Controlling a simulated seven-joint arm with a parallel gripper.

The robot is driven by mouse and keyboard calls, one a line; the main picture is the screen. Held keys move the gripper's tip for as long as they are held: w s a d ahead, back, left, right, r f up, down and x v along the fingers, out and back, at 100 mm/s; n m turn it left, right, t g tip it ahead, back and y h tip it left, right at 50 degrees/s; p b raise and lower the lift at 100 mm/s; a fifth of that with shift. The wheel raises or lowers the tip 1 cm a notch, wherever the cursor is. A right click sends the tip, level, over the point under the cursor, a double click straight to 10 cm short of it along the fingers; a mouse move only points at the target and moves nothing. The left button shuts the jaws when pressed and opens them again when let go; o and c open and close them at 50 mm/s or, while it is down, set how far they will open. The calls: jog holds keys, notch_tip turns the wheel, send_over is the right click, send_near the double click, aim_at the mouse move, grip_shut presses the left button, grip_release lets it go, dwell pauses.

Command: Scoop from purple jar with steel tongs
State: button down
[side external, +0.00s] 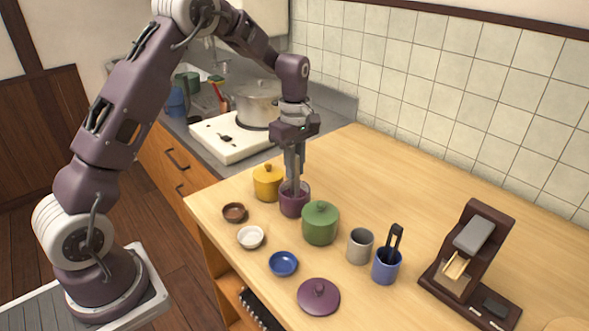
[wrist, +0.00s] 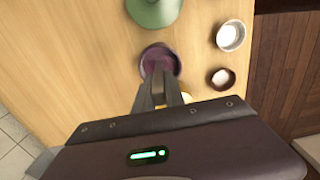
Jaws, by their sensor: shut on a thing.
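The purple jar (side external: 293,206) stands open on the wooden counter, between a yellow lidded jar (side external: 266,184) and a green lidded jar (side external: 320,228). Its purple lid (side external: 318,297) lies on the counter near the front. My gripper (side external: 293,150) points down above the purple jar and is shut on the steel tongs (side external: 292,178), which reach down into its mouth. In the wrist view the tongs (wrist: 160,82) extend to the purple jar (wrist: 150,58). The tong tips and the jar's contents cannot be made out.
Small brown (side external: 234,212), white (side external: 250,237) and blue (side external: 283,264) dishes lie in front of the jars. A grey cup (side external: 360,246), a blue cup (side external: 386,267) with black tongs and a dark wooden stand (side external: 473,262) are to the right.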

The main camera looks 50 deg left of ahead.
jog(key=shift+r, duration=4)
